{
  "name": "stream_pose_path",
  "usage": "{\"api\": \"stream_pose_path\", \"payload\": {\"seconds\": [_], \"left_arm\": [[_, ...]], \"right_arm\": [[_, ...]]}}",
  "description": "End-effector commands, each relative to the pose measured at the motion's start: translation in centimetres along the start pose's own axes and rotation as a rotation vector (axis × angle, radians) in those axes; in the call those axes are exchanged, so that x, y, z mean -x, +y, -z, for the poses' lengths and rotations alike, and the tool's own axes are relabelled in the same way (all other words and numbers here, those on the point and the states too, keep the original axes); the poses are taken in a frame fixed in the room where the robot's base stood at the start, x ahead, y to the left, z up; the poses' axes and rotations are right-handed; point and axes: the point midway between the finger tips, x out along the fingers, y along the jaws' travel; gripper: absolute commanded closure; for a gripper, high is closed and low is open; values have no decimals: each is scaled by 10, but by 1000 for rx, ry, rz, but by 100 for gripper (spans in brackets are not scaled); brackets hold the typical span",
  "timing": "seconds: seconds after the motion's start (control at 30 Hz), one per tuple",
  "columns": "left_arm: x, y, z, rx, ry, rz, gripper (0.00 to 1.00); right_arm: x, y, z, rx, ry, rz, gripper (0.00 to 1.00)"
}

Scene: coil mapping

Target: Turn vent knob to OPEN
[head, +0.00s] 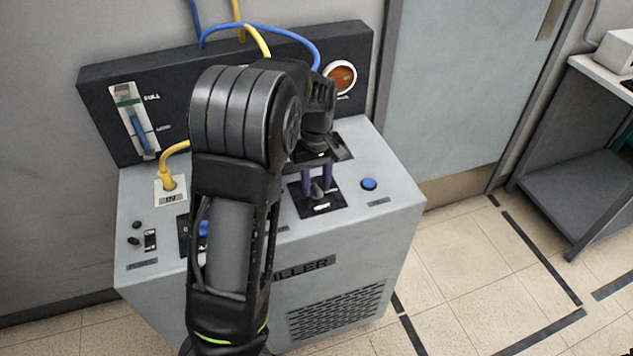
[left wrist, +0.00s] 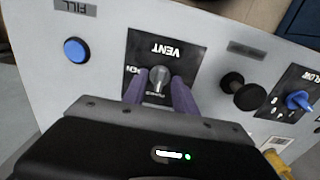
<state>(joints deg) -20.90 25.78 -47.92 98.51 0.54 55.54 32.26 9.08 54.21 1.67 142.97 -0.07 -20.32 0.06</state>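The vent knob (head: 317,188) is a small grey knob on a black plate on top of the grey cabinet. It also shows in the left wrist view (left wrist: 159,78), where the VENT label appears upside down. A partly covered word ending in "EN" is left of the knob there. My left gripper (head: 317,178) reaches down over the plate, its two purple fingers on either side of the knob. In the left wrist view the fingers (left wrist: 159,90) stand apart with the knob between them and narrow gaps showing. Contact is not clear. My right gripper is not in view.
A blue button (head: 369,184) is right of the plate, labelled FILL in the wrist view. A black knob (left wrist: 240,90) and blue FLOW knob (left wrist: 298,100) are on the other side. Hoses hang behind.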

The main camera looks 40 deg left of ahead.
Motion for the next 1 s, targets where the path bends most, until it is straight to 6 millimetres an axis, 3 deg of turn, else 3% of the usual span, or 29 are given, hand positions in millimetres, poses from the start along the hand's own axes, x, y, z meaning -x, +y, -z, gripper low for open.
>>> {"api": "stream_pose_path", "payload": {"seconds": [0.07,0.47,1.0], "left_arm": [[0,0,0,0,0,0,67],[0,0,0,0,0,0,100],[1,0,0,-6,0,0,100]], "right_arm": [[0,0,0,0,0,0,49],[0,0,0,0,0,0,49],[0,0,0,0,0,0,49]]}}
